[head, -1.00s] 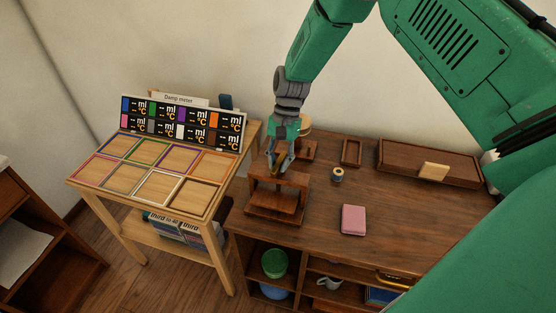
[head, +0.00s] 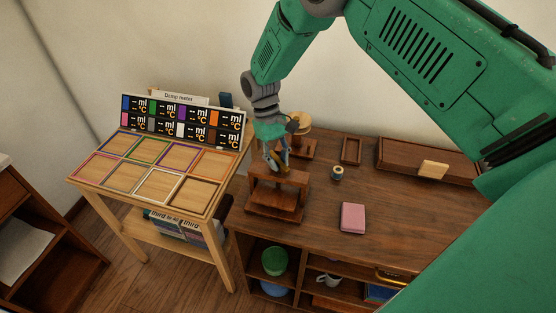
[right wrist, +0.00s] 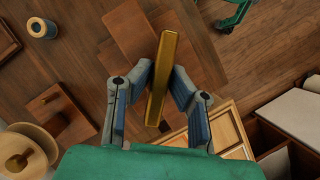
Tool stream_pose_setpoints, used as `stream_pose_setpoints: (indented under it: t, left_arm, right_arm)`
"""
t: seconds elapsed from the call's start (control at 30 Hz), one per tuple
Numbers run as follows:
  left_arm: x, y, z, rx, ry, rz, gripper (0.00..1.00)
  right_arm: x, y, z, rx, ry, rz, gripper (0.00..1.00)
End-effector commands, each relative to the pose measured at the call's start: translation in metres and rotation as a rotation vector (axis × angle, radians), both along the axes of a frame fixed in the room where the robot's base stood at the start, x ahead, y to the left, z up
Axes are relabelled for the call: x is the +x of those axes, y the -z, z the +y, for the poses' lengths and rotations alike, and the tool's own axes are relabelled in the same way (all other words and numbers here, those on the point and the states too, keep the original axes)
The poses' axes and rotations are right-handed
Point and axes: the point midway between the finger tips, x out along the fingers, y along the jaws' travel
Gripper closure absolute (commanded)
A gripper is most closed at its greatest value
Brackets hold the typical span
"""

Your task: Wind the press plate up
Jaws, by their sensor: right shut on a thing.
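The small wooden press (head: 291,178) stands at the left end of the brown desk. Its press plate (head: 279,198) shows below the crossbar, above the base; the gap is too small to judge well. My right gripper (head: 275,160) is above the crossbar, shut on the brass handle (right wrist: 162,78) at the top of the press. In the right wrist view the handle is a long bar lying lengthwise between the two fingers (right wrist: 158,88), with the press's wood beneath it.
A pink block (head: 352,217), a small spool (head: 337,173) and wooden trays (head: 351,150) lie on the desk (head: 400,213). A round wooden stand (head: 301,122) is behind the press. A damp meter table (head: 150,188) stands close on the left.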

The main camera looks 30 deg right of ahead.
Motion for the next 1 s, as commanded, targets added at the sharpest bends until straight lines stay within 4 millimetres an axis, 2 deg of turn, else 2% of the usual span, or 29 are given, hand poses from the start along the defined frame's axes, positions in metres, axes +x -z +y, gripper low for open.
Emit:
stream_pose_setpoints:
  t: [0.5, 1.0]
  left_arm:
    - [0.0001, -0.0080, 0.0000, 0.000, 0.000, 0.000, 0.60]
    - [0.0001, -0.0104, 0.0000, 0.000, 0.000, 0.000, 0.60]
  right_arm:
    - [0.0043, -0.0031, -0.0002, -0.003, -0.416, -0.013, 1.00]
    - [0.0049, -0.0028, -0.0007, -0.004, -0.548, -0.014, 1.00]
